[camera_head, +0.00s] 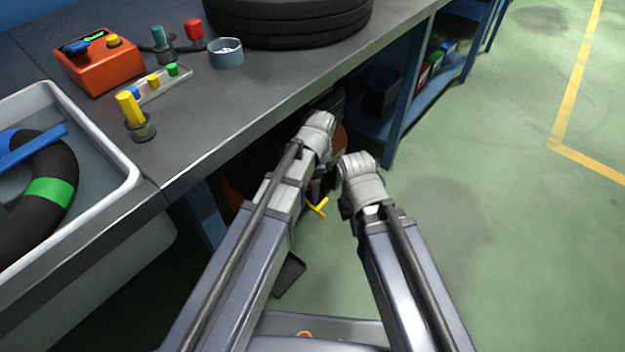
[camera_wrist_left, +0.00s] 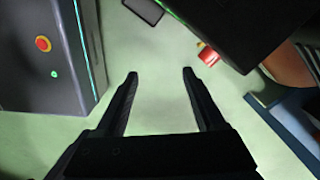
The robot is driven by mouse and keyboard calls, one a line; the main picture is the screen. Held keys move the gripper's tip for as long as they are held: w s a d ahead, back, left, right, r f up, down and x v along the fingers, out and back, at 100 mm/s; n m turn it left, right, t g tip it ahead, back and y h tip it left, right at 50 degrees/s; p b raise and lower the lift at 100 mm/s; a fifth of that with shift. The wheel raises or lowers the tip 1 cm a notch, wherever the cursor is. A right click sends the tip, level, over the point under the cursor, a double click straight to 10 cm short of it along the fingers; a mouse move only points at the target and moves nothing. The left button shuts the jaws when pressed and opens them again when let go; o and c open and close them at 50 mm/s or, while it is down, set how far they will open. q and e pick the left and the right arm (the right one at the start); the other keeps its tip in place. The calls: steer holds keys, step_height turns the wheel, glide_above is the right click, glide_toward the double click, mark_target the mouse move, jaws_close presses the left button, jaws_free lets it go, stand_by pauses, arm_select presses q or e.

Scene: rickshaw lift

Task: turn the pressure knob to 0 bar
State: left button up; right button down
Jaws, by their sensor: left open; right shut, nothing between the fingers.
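An orange box (camera_head: 100,62) with a blue knob (camera_head: 76,47), a yellow knob (camera_head: 113,41) and a small green display stands on the bench at the upper left. Its readout is too small to read, and I cannot tell which knob sets pressure. My left gripper (camera_wrist_left: 160,73) is open and empty over the green floor in the left wrist view; in the head view its fingers are mostly hidden beyond the wrist. My right gripper (camera_head: 345,207) is shut and empty, below its pale wrist and largely hidden by it. Both grippers are away from the box, beyond the bench's front edge.
The grey bench (camera_head: 240,110) holds stacked tires (camera_head: 290,22), a small blue-grey cup (camera_head: 226,54), a strip of coloured pegs (camera_head: 160,85) and a yellow-topped peg (camera_head: 132,112). A pale tub (camera_head: 125,185) holds a black ring. Open floor (camera_head: 500,220) lies right.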

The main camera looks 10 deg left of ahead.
arm_select(q)
steer(key=w+m, duration=0.6)
steer(key=w, duration=0.1)
steer(key=shift+w+a+m+h, duration=0.1)
steer(key=shift+a+m+h, duration=0.2)
steer(key=shift+a+m, duration=0.1)
steer(key=shift+w+a+m, duration=0.1)
steer(key=shift+w+m, duration=0.45)
steer(key=shift+m, duration=0.25)
step_height(320, 180, down, 8)
steer(key=b, duration=0.7)
steer(key=shift+r+b, duration=0.1)
steer(key=shift+b, duration=0.3)
jaws_close()
